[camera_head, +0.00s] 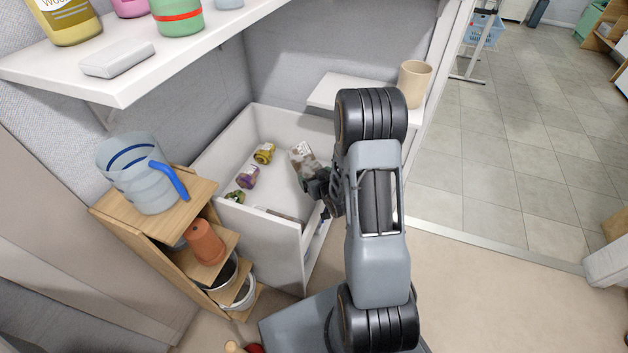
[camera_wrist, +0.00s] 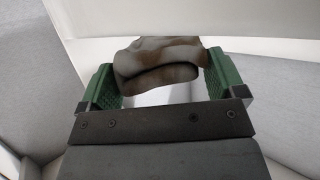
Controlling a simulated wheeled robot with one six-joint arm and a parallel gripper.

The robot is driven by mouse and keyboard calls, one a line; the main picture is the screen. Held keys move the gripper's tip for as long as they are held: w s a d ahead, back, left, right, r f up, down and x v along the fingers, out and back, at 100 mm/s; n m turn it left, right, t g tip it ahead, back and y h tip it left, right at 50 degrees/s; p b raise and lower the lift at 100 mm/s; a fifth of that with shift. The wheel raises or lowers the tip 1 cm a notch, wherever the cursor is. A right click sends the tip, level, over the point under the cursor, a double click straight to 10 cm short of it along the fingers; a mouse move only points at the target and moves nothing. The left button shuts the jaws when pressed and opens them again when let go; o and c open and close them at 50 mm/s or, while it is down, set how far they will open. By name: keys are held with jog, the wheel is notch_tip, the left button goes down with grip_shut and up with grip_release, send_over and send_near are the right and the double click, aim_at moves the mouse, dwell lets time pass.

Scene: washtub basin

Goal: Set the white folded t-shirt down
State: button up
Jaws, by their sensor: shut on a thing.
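My gripper (camera_head: 316,180) reaches over the right part of the white basin (camera_head: 222,225). In the wrist view its two green finger pads (camera_wrist: 160,80) stand either side of a folded, cloth-like thing (camera_wrist: 157,62), and the gripper is shut on it. This thing looks mottled brown and grey rather than clean white. In the head view a brown and whitish bundle (camera_head: 301,153) shows just beyond the fingers, partly hidden by my gripper. I cannot tell whether the bundle touches the basin floor.
Several small colored items, including a yellow one (camera_head: 264,153) and a purple one (camera_head: 248,177), lie in the basin's left part. A beige cup (camera_head: 415,83) stands on a ledge behind. A wooden stand (camera_head: 112,214) with a clear jug (camera_head: 140,180) is at left. A shelf (camera_head: 130,85) overhangs.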

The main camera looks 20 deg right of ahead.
jog(key=shift+d, duration=0.25)
jog(key=shift+f, duration=0.1)
jog(key=shift+f+b, duration=0.35)
jog(key=shift+b, duration=0.15)
jog(key=shift+f, duration=0.15)
jog(key=o, duration=0.7)
